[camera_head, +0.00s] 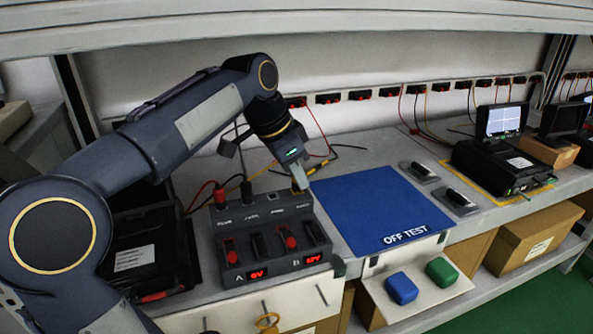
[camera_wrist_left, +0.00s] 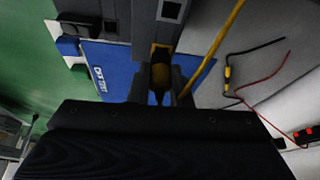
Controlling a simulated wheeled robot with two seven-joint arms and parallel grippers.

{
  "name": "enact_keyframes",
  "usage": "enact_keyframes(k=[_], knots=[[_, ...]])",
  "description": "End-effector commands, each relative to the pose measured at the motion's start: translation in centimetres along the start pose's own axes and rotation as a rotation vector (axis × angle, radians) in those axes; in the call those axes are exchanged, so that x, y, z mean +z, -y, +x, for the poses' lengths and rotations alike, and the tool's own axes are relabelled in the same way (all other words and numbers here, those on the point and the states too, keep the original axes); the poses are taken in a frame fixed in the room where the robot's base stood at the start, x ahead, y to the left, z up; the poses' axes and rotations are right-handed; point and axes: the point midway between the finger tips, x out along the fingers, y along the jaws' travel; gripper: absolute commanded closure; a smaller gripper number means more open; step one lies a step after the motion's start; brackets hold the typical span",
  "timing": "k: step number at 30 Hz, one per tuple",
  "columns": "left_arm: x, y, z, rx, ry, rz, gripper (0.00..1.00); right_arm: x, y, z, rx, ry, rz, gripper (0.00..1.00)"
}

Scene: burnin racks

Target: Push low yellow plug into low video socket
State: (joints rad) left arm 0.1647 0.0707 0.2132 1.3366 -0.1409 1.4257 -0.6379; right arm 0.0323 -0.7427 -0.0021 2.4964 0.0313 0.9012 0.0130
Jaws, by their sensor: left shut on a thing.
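My left gripper (camera_head: 299,176) reaches down over the back right part of the dark power box (camera_head: 276,272). In the left wrist view the left gripper (camera_wrist_left: 160,92) is shut on a yellow plug (camera_wrist_left: 160,72), close to the dark box. The box's top has a row of sockets along its back edge; one square socket (camera_wrist_left: 171,10) shows empty in the wrist view. Which socket is the video one is too small to read. Whether the plug's tip touches the box is hidden. A red plug (camera_head: 219,193) and a black plug (camera_head: 246,188) stand in the left sockets. My right gripper is not in view.
A blue mat (camera_head: 372,207) marked OFF TEST lies right of the box. A yellow cable (camera_wrist_left: 222,32) runs beside the gripper. A blue button (camera_head: 401,287) and a green button (camera_head: 441,270) sit at the front. A dark device with a screen (camera_head: 502,122) stands at the right.

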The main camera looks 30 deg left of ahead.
Motion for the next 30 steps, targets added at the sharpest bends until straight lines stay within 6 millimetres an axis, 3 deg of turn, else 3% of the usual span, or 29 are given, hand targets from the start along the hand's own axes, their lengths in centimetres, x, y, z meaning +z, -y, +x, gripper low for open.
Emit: enact_keyframes(k=[28,29,30], knots=[[0.2,0.01,0.56,-0.002,-0.002,0.0,0.97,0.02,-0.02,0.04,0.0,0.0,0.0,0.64],[0.2,0.01,0.56,-0.002,-0.002,0.0,0.78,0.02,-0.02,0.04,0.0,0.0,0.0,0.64],[0.2,0.01,0.56,-0.001,-0.002,0.0,0.73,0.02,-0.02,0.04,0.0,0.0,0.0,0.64]])
